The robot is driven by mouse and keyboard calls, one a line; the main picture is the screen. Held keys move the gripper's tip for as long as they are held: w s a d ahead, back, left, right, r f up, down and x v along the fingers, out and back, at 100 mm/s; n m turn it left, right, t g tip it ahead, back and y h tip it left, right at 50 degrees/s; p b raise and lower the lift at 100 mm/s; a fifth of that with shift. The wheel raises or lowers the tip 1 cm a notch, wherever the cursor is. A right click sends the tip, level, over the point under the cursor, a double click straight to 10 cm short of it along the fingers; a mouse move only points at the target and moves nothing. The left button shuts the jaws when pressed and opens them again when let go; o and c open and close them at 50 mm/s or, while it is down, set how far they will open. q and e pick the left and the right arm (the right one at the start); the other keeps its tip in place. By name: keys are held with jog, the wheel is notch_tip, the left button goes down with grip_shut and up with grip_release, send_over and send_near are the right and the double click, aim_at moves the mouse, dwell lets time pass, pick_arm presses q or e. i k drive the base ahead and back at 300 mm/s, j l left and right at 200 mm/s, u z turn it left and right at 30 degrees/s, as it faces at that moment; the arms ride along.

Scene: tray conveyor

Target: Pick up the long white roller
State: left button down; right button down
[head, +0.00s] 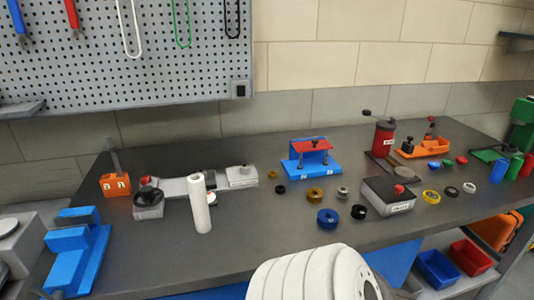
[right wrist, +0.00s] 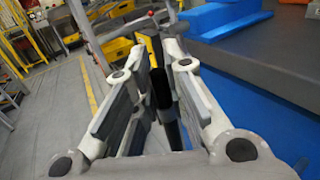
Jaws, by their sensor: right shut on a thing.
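The long white roller (head: 199,203) stands upright on the dark grey worktop in the head view, left of the middle. It stands in front of a grey and white fixture (head: 180,188), and no gripper is at it. My right gripper (right wrist: 162,68) shows in the right wrist view, away from the roller. Its fingers are close together, shut on a narrow dark thing (right wrist: 162,95) that I cannot identify. My left gripper is not in view.
A black-knobbed grey block (head: 148,207) is left of the roller, and blue blocks (head: 74,243) are at the left edge. A blue and red fixture (head: 312,160) and several rings are to the right.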

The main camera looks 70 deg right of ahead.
aim_at(196, 181)
jog(key=j+z, duration=0.1)
jog(key=z, duration=0.25)
jog(key=j+z, duration=0.15)
jog(key=z, duration=0.2)
jog(key=j+z, duration=0.15)
jog(key=z, duration=0.25)
jog(key=i, duration=0.05)
